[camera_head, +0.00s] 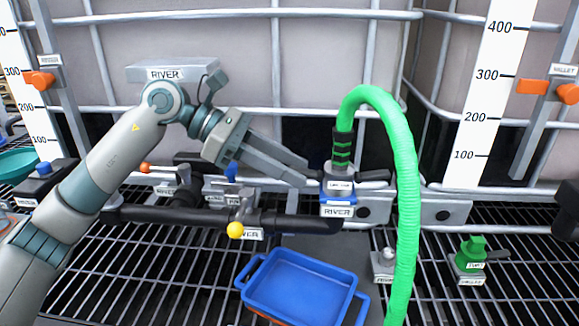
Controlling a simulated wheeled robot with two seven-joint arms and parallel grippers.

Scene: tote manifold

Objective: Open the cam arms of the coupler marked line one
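The coupler (339,186) sits at the lower end of the green hose (405,190), right of centre. A dark cam arm (373,176) sticks out from the coupler's right side. My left gripper (304,175) reaches in from the left, with its fingertips close to the coupler's left side. The fingers hide the left cam arm, if it is there. I cannot tell whether they touch or grip anything. My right gripper is not in view.
A blue tray (298,254) lies on the grating below the coupler. A dark pipe with a yellow-knobbed valve (235,230) runs to the left. A green fitting (471,252) stands at right. Caged tanks with metal bars (340,15) close off the back.

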